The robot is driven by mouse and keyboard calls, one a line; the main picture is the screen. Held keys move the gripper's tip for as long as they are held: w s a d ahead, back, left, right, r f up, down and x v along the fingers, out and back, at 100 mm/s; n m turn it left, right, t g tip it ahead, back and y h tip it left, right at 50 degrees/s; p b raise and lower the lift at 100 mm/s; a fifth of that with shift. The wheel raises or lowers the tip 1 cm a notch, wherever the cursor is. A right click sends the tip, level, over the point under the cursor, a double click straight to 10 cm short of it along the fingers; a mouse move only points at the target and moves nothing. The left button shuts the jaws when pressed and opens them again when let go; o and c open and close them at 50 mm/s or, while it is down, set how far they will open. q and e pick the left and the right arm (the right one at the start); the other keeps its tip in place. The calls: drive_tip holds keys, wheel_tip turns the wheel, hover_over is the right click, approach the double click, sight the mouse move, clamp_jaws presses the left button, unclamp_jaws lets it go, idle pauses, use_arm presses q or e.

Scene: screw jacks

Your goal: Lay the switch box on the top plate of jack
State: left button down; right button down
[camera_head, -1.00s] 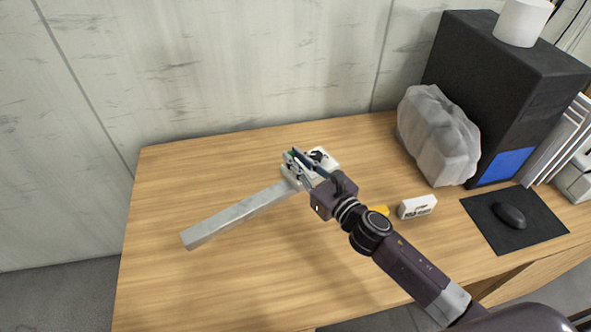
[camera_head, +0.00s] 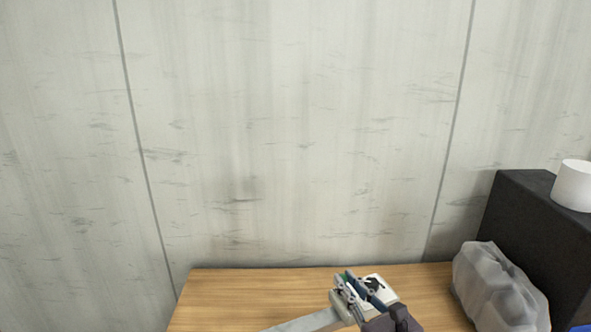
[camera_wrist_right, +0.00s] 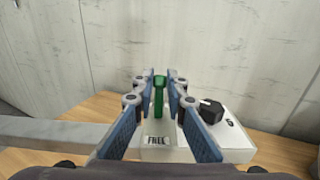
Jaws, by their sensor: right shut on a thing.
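My right gripper (camera_head: 348,284) is at the lower edge of the head view, above the desk. In the right wrist view its fingers (camera_wrist_right: 158,84) are shut on an upright green piece (camera_wrist_right: 158,97). A white box (camera_wrist_right: 232,140) with a black knob is beside and below the fingers, and it also shows in the head view (camera_head: 384,290). A label reading "FREE" shows between the fingers. I cannot tell whether the green piece belongs to the white box. A long grey bar (camera_head: 300,324) runs left from beside the gripper. I cannot make out a jack's top plate. My left gripper is not in view.
The wooden desk (camera_head: 230,290) is bare at the back left. A concrete wall (camera_head: 290,140) stands behind it. A crumpled grey lump (camera_head: 495,290) and a black cabinet (camera_head: 530,225) with a white cylinder (camera_head: 574,186) on top stand at the right.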

drive_tip(key=s+d+f+m+h, duration=0.1)
drive_tip(key=s+d+m+h, duration=0.1)
drive_tip(key=s, duration=0.9)
drive_tip(key=s+d+f+m+t+h, duration=0.1)
drive_tip(key=s+d+h, duration=0.3)
drive_tip(key=s, duration=0.7)
drive_tip(key=shift+f+m, duration=0.2)
drive_tip(key=shift+m, duration=0.4)
drive_tip(key=shift+s, duration=0.1)
